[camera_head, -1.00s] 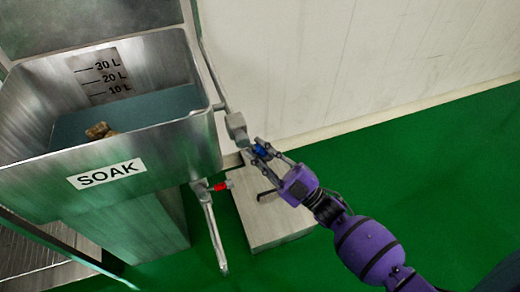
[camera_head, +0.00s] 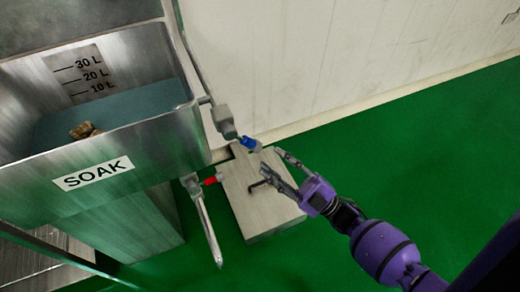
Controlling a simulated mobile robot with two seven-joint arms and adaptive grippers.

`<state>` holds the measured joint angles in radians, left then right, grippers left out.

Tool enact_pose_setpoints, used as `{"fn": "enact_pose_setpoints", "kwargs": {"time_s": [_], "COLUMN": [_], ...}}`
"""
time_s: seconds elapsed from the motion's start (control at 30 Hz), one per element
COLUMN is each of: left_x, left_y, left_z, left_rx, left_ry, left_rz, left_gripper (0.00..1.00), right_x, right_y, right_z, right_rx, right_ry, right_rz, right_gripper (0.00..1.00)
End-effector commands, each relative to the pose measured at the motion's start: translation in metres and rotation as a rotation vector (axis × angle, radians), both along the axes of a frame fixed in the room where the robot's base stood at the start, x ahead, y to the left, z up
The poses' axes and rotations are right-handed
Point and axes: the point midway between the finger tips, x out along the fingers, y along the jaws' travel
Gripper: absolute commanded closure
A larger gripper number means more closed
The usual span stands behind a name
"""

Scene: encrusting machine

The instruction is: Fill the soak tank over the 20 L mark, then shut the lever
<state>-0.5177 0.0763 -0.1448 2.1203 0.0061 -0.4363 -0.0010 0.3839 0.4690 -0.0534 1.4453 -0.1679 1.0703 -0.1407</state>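The steel soak tank (camera_head: 150,150) with a SOAK label stands at left. Its scale plate (camera_head: 88,70) shows 10, 20 and 30 L marks. Blue-grey water (camera_head: 130,108) lies in the tank, with its edge at the back wall appearing just below the 10 L mark. The blue lever (camera_head: 247,142) sits on a grey valve (camera_head: 224,120) on the pipe at the tank's right corner. My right gripper (camera_head: 272,160) is open and empty, just right of and below the lever, apart from it in the picture. My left gripper is not in view.
A brown lump (camera_head: 84,131) shows in the tank's water. A red-handled valve (camera_head: 212,180) with a downward pipe sits below the tank's right corner. A pale box (camera_head: 256,205) stands on the green floor beneath my gripper. The floor at right is clear.

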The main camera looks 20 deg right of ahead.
Motion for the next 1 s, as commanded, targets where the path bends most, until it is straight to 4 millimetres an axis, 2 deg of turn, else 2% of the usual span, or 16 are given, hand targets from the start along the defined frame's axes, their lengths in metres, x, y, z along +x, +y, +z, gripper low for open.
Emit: {"fn": "enact_pose_setpoints", "kwargs": {"time_s": [0.1, 0.27, 1.0], "left_x": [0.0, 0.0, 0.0], "left_y": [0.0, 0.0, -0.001], "left_z": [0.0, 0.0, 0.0], "left_rx": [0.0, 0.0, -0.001], "left_ry": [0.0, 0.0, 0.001], "left_rz": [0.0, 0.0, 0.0], "left_gripper": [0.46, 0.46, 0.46], "right_x": [-0.011, -0.018, -0.019], "right_y": [-0.01, -0.016, -0.016], "right_z": [-0.008, -0.012, -0.013], "right_rx": [0.0, 0.001, 0.001], "right_ry": [0.001, -0.001, -0.002], "right_rz": [-0.001, 0.0, 0.001], "right_gripper": [0.64, 0.64, 0.64]}}
